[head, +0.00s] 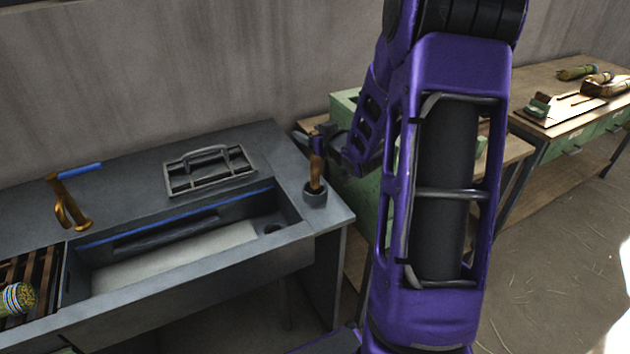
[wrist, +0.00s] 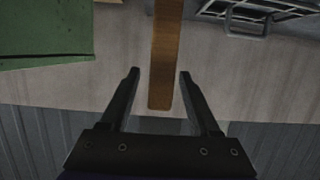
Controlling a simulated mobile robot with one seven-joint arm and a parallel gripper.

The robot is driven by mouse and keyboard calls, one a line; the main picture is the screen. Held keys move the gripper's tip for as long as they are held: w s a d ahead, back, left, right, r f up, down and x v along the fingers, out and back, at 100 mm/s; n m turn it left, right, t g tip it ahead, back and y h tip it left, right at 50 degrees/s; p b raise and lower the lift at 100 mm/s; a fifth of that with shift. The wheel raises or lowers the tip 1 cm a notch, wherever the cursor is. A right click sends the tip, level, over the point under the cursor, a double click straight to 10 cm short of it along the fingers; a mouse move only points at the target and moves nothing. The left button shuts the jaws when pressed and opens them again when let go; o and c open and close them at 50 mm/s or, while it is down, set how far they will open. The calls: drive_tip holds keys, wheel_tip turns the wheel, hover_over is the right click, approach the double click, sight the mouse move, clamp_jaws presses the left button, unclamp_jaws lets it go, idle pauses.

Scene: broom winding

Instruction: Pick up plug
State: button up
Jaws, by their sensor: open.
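The plug appears to be the upright brown wooden handle (head: 316,172) with a round dark base (head: 315,193), standing on the right end of the grey sink bench. In the wrist view the wooden handle (wrist: 164,60) runs down between my two fingers. My gripper (wrist: 159,76) is open, with one finger on each side of the handle and gaps showing on both sides. In the head view my gripper (head: 318,135) is at the upper part of the handle. The dark base is not clear in the wrist view.
The grey bench (head: 115,165) has a sunken trough with a round hole (head: 275,228) at its right end. A metal rack (head: 210,170) lies behind it. A golden bent fixture (head: 68,205) stands at left. Green cabinets (head: 345,105) stand behind my gripper.

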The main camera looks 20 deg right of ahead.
drive_tip(key=shift+w, duration=0.25)
clamp_jaws()
idle(1.3)
